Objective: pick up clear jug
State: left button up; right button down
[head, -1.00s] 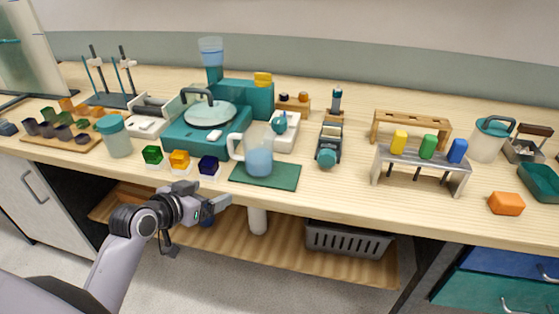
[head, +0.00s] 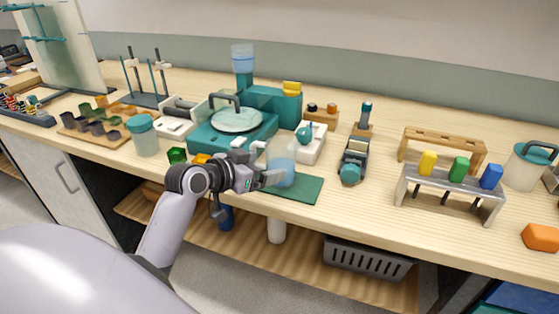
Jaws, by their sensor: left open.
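The clear jug (head: 283,165) stands upright on a dark green mat (head: 307,190) near the front edge of the bench. It holds pale blue liquid. My left gripper (head: 272,179) is open at the jug's left front side, its fingers overlapping the jug's lower left in the picture. I cannot tell whether the fingers touch the jug. The jug's handle is mostly hidden behind the gripper and its wrist. My right gripper is not in view.
A teal machine (head: 232,127) stands behind the jug. A white-and-teal device (head: 310,142) is close behind it on the right. A metal rack (head: 449,192) stands farther right.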

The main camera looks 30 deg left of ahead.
aim_at(271, 164)
pick_arm(q)
jog(key=shift+w+d+f, duration=0.1)
jog(key=shift+w+f, duration=0.1)
jog(key=shift+w, duration=0.4)
jog(key=shift+x, duration=2.4)
jog(key=shift+d+r, duration=0.1)
jog(key=shift+d, duration=0.05)
jog(key=c, duration=0.9)
jog(key=shift+o, duration=0.2)
jog(key=shift+r, duration=0.15)
notch_tip(271, 164, up, 20)
jog(key=p, duration=0.2)
